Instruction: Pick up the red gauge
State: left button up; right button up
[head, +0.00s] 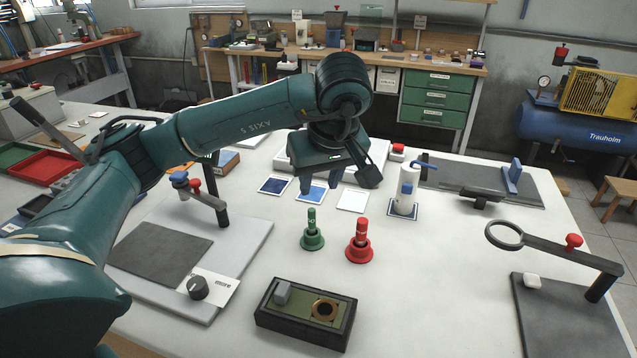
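The red gauge (359,243) stands upright on the white table, with a round flared base and a narrower red top. A similar green gauge (312,230) stands just to its left, apart from it. My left gripper (321,183) hangs above the table, behind the two gauges in the picture. Its fingers point down and stand apart, with nothing visible held between them. It does not touch the red gauge. My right gripper is not in view.
A black tray (260,313) with a grey block and a brass ring lies in front. A ring-ended arm fixture (560,248) stands at right. A white cylinder (404,203) stands behind right, and coloured cards (352,200) lie behind the gauges. Table right of the red gauge is clear.

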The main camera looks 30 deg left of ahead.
aim_at(361, 237)
jog(key=k, duration=1)
